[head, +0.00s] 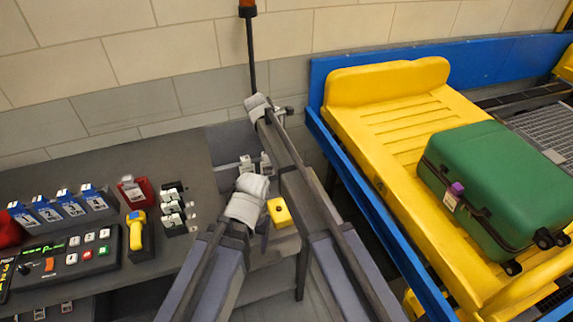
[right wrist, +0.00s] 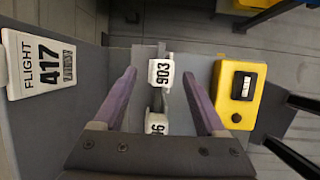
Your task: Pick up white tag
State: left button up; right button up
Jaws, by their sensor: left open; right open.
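Two small white tags stand side by side near the centre of the head view, one left (head: 245,163) and one right (head: 266,160). In the right wrist view, a white tag reading 903 (right wrist: 161,73) and a second, partly hidden white tag (right wrist: 157,124) show between the purple fingers of my right gripper (right wrist: 159,75). That gripper is open and empty; its height above the tags is unclear. My left gripper (head: 264,224) is open, partly hidden by its arm, below the tags and beside a yellow box (head: 280,212). I see nothing held.
A green suitcase (head: 505,180) with a white tag lies in a yellow tray (head: 365,115) at right.

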jog(key=b+x, duration=0.2)
jog(key=x, duration=0.1)
jog(key=shift+f, duration=0.3)
jog(key=shift+r, duration=0.1)
grip_shut()
dwell(0.3)
